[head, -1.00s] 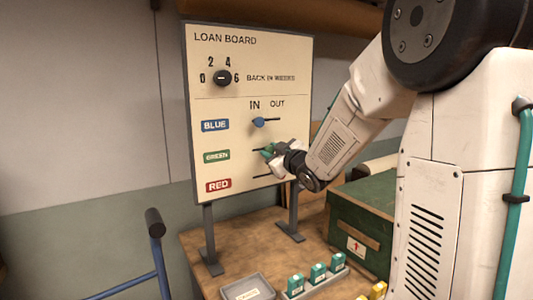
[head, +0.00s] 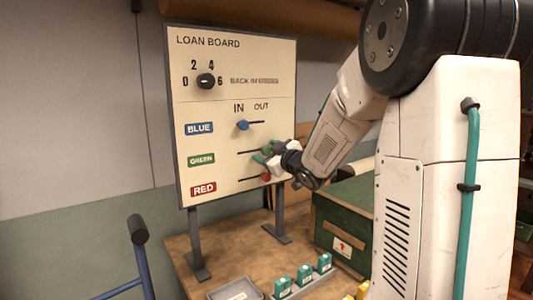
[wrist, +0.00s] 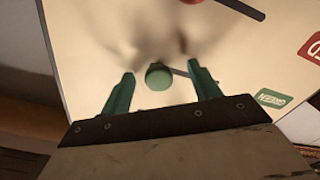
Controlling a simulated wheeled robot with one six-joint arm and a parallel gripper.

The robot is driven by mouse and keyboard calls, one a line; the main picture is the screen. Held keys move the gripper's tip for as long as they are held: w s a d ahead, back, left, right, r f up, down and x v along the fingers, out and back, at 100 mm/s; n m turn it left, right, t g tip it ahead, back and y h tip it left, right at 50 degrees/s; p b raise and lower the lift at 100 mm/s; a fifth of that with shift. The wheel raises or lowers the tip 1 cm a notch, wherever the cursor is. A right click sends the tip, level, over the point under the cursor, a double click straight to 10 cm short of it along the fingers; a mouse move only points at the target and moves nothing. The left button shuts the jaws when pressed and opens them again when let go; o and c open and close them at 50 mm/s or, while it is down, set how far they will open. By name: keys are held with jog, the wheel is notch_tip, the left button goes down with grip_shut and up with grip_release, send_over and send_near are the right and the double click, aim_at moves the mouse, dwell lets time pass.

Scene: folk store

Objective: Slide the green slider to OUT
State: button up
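The loan board (head: 215,95) stands upright with IN and OUT marks above three slots. The green slider (wrist: 158,76) is a round green knob; in the wrist view its slot shows only on the side towards the GREEN label (wrist: 277,98), so it sits at the OUT end. My gripper (wrist: 163,88) is open, with one green finger on each side of the knob and visible gaps to both. In the head view my gripper (head: 266,152) is at the right part of the green row and partly covers the knob.
The blue slider (head: 242,125) is at the IN end. The red slider (head: 266,177) is at the right end of its slot, just below my gripper. A dial (head: 206,81) is above. A green box (head: 340,225) and a grey tray (head: 236,291) are on the table.

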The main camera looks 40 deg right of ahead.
dwell(0.3)
jog(key=s, duration=0.9)
dwell(0.5)
dwell(0.4)
jog(key=s+d+f+m+g+h, duration=0.2)
jog(key=d+f+m+g+h, duration=0.2)
jog(key=d+f, duration=0.15)
jog(key=s+a+f+m+g+h, duration=0.2)
jog(key=s+f+m+g, duration=0.1)
jog(key=s+f+g, duration=0.35)
jog(key=s+a+r+g+y, duration=0.1)
jog(key=s+a+g+y, duration=0.2)
jog(key=s+a, duration=0.7)
jog(key=s+a+r+n+g+y, duration=0.1)
jog(key=s+a+r+g+y, duration=0.1)
jog(key=s+a, duration=0.9)
jog(key=a+g+y, duration=0.1)
jog(key=a, duration=0.3)
jog(key=shift+s, duration=0.25)
